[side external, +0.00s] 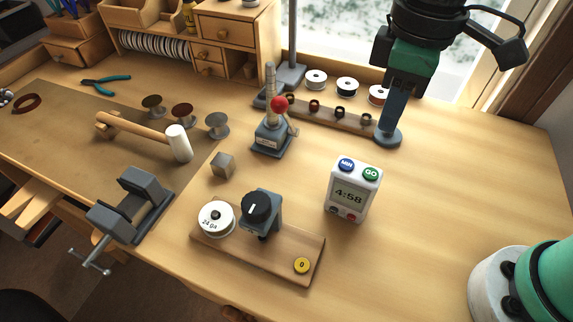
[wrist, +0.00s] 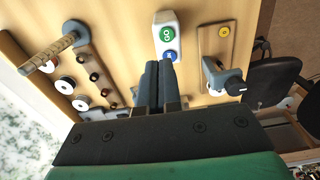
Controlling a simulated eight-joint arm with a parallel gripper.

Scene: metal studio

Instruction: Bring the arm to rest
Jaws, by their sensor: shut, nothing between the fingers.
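My gripper (side external: 390,122) hangs from the top right of the side external view, its fingers pointing down above the right part of the bench. The fingers show dark grey in the wrist view (wrist: 158,68), side by side and shut with nothing between them. In the side view they overlap a post with a round grey base (side external: 388,139); whether they touch it I cannot tell. In the wrist view the post's wooden-looking shaft (wrist: 58,50) stands apart, to the left of the fingers.
A white timer (side external: 352,192) reading 4:58 stands in front of my gripper. A board with spool and black knob (side external: 312,248) lies left of it. A ring rack (side external: 330,116) and white spools (side external: 347,85) are behind. A red-knobbed lever tool (side external: 270,140) is left. The bench's right side is clear.

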